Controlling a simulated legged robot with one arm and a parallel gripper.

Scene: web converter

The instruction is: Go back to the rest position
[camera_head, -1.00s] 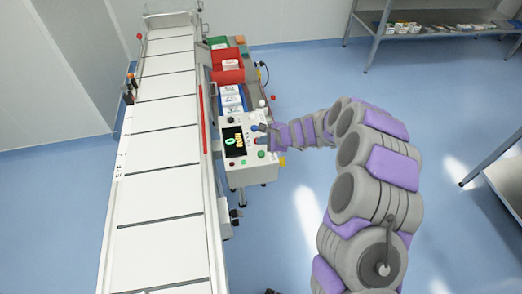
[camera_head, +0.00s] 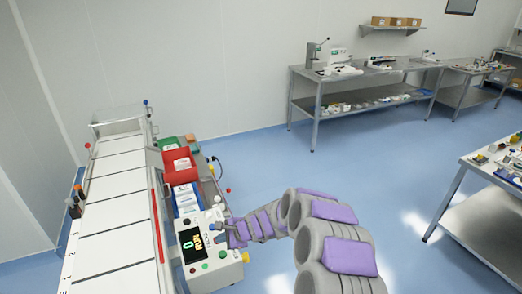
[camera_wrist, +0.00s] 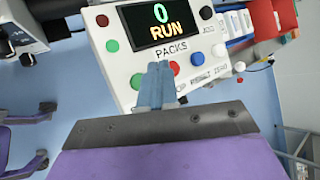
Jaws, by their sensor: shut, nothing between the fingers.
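My gripper (camera_head: 229,230) is at the end of my grey and purple arm, at the right side of the white control box (camera_head: 223,266). In the wrist view its two blue-grey fingers (camera_wrist: 157,76) are shut together with nothing between them. They point at the lower part of the box's panel (camera_wrist: 120,65) and cover part of it, near a red button (camera_wrist: 174,68). Whether the tips touch the panel I cannot tell. The display (camera_wrist: 162,20) reads "0 RUN", with "PACKS" printed below it.
The white conveyor (camera_head: 112,225) runs along the left. Red (camera_head: 180,167) and blue (camera_head: 186,199) bins stand behind the box. A workbench (camera_head: 305,76) stands at the back wall and another table (camera_head: 470,210) at the right. The blue floor (camera_head: 330,165) between is clear.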

